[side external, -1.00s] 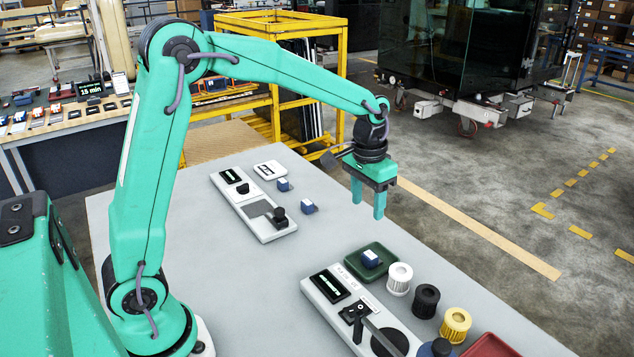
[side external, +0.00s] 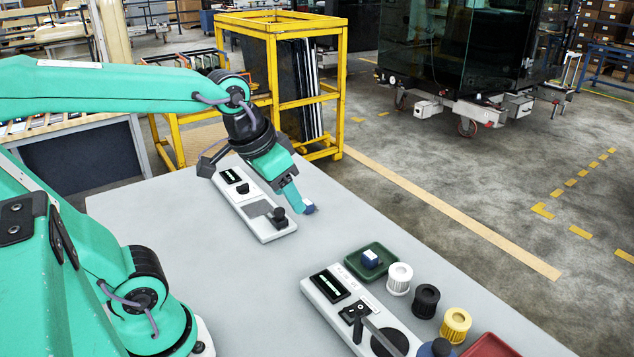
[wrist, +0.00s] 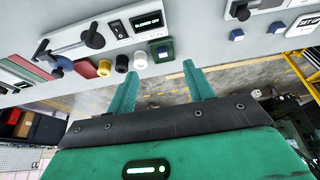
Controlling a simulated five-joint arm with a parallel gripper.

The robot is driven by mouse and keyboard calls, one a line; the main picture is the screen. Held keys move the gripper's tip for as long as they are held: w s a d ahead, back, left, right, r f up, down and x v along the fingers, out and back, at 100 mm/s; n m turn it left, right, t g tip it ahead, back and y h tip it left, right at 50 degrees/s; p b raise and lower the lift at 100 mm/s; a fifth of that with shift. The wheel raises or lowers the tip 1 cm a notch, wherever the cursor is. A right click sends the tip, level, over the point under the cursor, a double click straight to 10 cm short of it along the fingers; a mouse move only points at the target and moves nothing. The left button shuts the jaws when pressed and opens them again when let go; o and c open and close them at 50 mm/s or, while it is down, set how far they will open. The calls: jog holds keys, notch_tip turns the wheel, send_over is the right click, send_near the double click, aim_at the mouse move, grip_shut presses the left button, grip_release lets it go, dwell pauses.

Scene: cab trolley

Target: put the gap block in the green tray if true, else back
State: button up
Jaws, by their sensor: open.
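In the side view my gripper (side external: 292,200) points down and right, its fingertips right beside a small blue block with a pale top (side external: 309,208). I cannot tell whether the fingers are around or touching it. The jaws are open; in the wrist view the two fingers (wrist: 192,75) stand apart with nothing between them. The wrist view shows two blue blocks (wrist: 236,35) (wrist: 277,27) lying apart beyond the fingers. The green tray (side external: 388,253) holds another blue block (side external: 370,258). The frames do not show which is the gap block.
A white console (side external: 262,222) with a knob lies left of the gripper. Another console (side external: 325,295) with a lever lies beside the green tray. White (side external: 399,277), black (side external: 425,300) and yellow (side external: 456,323) ribbed cylinders and a red tray (side external: 492,346) line the right side.

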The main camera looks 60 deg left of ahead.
jog(key=shift+t, duration=0.5)
jog(key=s, duration=0.2)
jog(key=s+f, duration=0.1)
jog(key=s, duration=0.1)
jog(key=shift+s, duration=0.1)
